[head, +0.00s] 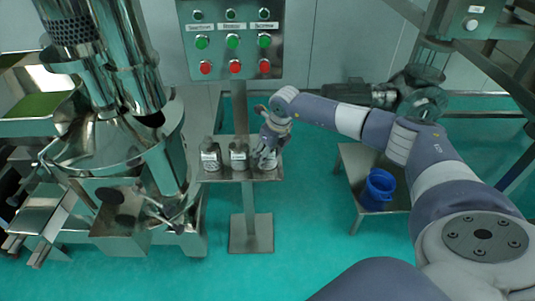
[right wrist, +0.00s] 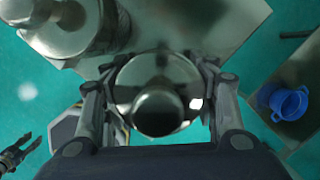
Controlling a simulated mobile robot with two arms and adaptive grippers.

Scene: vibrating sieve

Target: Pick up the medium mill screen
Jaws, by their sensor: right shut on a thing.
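Three metal bottle-like pieces with white labels stand in a row on a small steel shelf (head: 228,174): a left one (head: 210,157), a middle one (head: 239,157) and a right one (head: 271,161). The labels are too small to read, so I cannot tell which is the medium mill screen. My right gripper (head: 265,160) is shut on the right one and partly hides it. In the right wrist view its fingers press both sides of the round metal piece (right wrist: 157,108). A dark gripper, seemingly my left (right wrist: 27,148), shows with fingers apart at that view's left edge.
A button panel (head: 232,40) stands above the shelf. A large steel mill (head: 115,145) is close on the left. A blue bucket (head: 377,189) sits on a low table (head: 352,160) at the right. Green floor is clear around the stand's foot.

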